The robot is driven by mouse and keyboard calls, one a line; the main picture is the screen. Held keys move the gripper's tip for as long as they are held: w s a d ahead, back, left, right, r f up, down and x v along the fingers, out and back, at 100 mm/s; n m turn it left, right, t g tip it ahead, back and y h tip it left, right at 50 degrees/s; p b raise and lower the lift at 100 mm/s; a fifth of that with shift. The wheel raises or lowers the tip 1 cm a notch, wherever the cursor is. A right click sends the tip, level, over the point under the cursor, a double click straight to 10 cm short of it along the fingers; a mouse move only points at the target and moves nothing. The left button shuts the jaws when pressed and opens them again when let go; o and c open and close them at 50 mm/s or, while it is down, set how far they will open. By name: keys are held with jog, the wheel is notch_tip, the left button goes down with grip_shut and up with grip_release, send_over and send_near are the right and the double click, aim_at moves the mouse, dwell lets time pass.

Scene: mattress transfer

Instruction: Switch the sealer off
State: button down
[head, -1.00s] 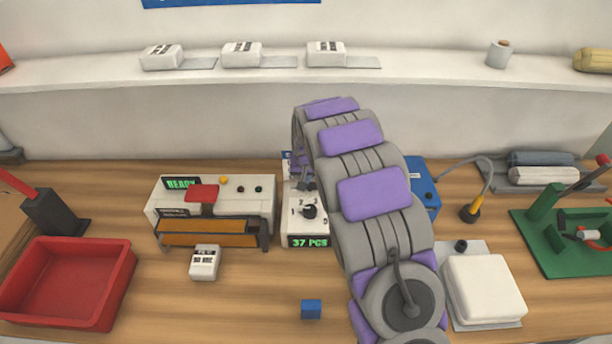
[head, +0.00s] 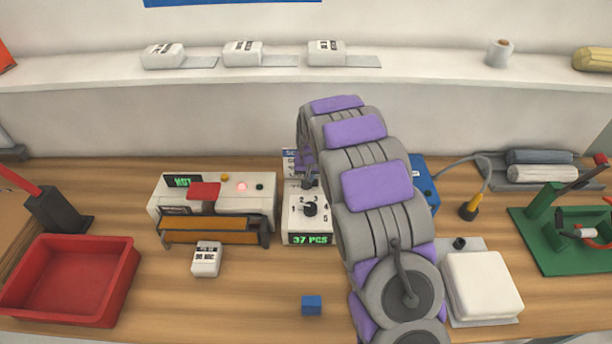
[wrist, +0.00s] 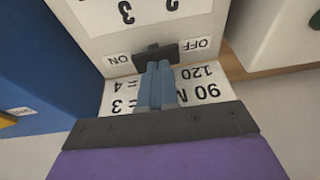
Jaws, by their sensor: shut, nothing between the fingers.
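The sealer (head: 225,200) is a white machine at centre left with a red pad and an orange bar. Its display reads what looks like "HOT", and a red lamp on it glows. A white box with a numbered dial (head: 310,209) stands to its right. In the wrist view, a black switch (wrist: 141,55) sits on a white face between labels ON and OFF. My gripper (wrist: 161,66) is shut and empty, its blue fingertips at the switch; I cannot tell whether they touch it. In the head view my arm hides most of this area.
A red tray (head: 118,290) is at left, a small white packet (head: 207,260) before the sealer, a blue cube (head: 311,306) at the front. A blue box (head: 424,172), white pad (head: 482,286) and green fixture (head: 545,245) are to the right.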

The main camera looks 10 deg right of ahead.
jog(key=shift+d+r, duration=0.1)
dwell(0.3)
jog(key=shift+r+p, duration=0.35)
jog(key=shift+r, duration=0.2)
jog(key=w+a+p+v, duration=0.1)
jog(key=a+p+v, duration=0.1)
jog(key=v, duration=1)
jog(key=shift+a+r+p, duration=0.25)
jog(key=shift+a+p, duration=0.05)
jog(key=shift+p, duration=0.15)
jog(key=shift+w+a, duration=0.1)
jog(key=s+d+r+g, duration=0.1)
jog(key=s+r, duration=0.3)
jog(key=s, duration=0.7)
jog(key=s+d+r+g, duration=0.1)
jog(key=s+r, duration=0.2)
jog(key=s, duration=0.7)
jog(key=s+n+g, duration=0.2)
jog(key=s+g, duration=0.1)
jog(key=s, duration=2.2)
jog(key=shift+s+a, duration=0.3)
jog(key=shift+s, duration=0.1)
